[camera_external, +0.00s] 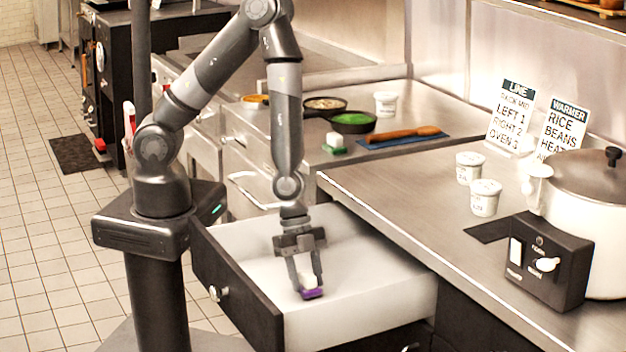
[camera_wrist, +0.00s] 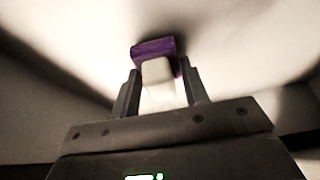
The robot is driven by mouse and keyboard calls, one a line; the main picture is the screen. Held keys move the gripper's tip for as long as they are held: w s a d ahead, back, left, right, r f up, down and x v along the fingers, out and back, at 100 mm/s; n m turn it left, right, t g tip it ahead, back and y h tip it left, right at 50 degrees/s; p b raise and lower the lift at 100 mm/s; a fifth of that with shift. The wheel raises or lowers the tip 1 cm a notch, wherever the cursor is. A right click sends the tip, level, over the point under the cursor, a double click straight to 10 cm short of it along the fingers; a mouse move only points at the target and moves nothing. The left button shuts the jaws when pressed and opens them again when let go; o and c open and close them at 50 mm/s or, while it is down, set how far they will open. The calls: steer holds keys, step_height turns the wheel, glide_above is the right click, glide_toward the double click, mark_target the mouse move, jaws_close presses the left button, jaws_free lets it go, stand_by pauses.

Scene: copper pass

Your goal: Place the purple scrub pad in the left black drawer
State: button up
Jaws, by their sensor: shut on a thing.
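The purple scrub pad (camera_external: 312,293) has a white block-like upper part and a purple underside. My gripper (camera_external: 308,284) is shut on its white part and holds it inside the open black drawer (camera_external: 238,290), low over the pale drawer floor. In the wrist view the pad (camera_wrist: 153,47) sits between the two fingers of my gripper (camera_wrist: 158,88), purple side away from me. I cannot tell whether the pad touches the drawer floor. The drawer is pulled out from under the counter, and no other thing shows in it.
The steel counter (camera_external: 400,215) edge runs along the drawer's right side. On it stand white tubs (camera_external: 485,197), a black control box (camera_external: 545,262) and a large pot (camera_external: 590,220). A green-and-white scrub pad (camera_external: 334,143), pans (camera_external: 352,122) and a wooden rolling pin (camera_external: 403,134) lie farther back.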

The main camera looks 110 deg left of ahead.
steer(key=shift+f, duration=0.35)
steer(key=shift+f, duration=0.15)
steer(key=o, duration=1)
steer(key=s+a+r+n+y, duration=0.1)
steer(key=s+a+r+n, duration=0.2)
steer(key=r, duration=0.9)
steer(key=s+a+r+n+t+y, duration=0.1)
steer(key=s+a+r+n, duration=0.2)
steer(key=s+r, duration=0.6)
steer(key=s+a+r+n+t+y, duration=0.1)
steer(key=s+a+r+n, duration=0.2)
steer(key=r, duration=1.2)
steer(key=shift+s+a+r, duration=0.2)
steer(key=shift+s+a, duration=0.55)
steer(key=shift+a, duration=0.05)
steer(key=shift+s+a+r, duration=0.15)
steer(key=shift+s+a, duration=0.55)
steer(key=shift+a, duration=0.05)
